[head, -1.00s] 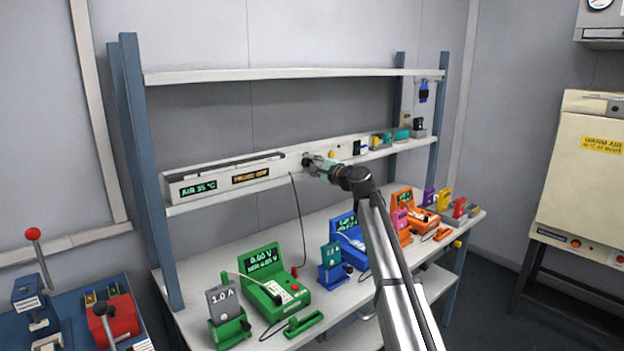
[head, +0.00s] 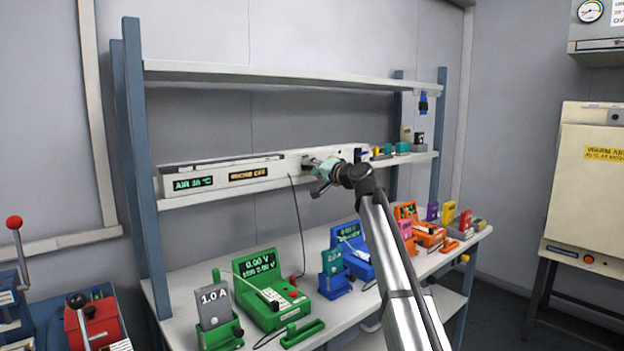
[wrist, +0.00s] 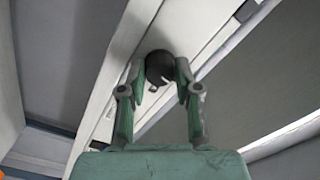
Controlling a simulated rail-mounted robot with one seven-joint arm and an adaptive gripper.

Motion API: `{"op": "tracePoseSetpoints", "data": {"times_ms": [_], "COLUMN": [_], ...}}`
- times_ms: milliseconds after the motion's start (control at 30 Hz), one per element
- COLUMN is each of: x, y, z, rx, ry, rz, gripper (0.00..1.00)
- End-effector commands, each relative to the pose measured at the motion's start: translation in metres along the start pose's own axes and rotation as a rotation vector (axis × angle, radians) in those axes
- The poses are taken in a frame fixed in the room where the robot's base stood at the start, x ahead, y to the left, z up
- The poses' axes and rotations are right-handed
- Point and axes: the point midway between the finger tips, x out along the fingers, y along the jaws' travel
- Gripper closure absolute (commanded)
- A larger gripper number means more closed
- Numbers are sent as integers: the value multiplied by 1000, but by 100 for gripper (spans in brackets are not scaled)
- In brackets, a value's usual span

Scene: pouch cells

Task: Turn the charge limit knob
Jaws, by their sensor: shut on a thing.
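The charge limit knob looks to be the dark round knob (wrist: 159,68) on the white panel in the wrist view. A small light mark shows on its lower edge. My gripper (wrist: 160,76) has one green finger on each side of the knob and is shut on it. In the head view my gripper (head: 314,166) is at the right part of the white panel (head: 290,166), and it hides most of the knob there.
Green displays (head: 193,184) sit at the panel's left end. Below, the bench holds a green charger (head: 268,290), a blue charger (head: 351,250) and orange units (head: 428,234). A black cable (head: 299,230) hangs close left of my gripper. An upper shelf (head: 290,70) runs above.

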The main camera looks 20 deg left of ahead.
Motion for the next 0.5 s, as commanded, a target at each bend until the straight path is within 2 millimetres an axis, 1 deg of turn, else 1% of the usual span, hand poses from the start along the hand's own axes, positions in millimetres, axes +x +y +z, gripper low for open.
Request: {"op": "tracePoseSetpoints", "data": {"times_ms": [200, 500], "x": [1, 1], "y": [1, 0], "z": [0, -1], "rx": [-123, -196], "ry": [2, 2], "rz": [-1, -1], "gripper": [100, 100]}}
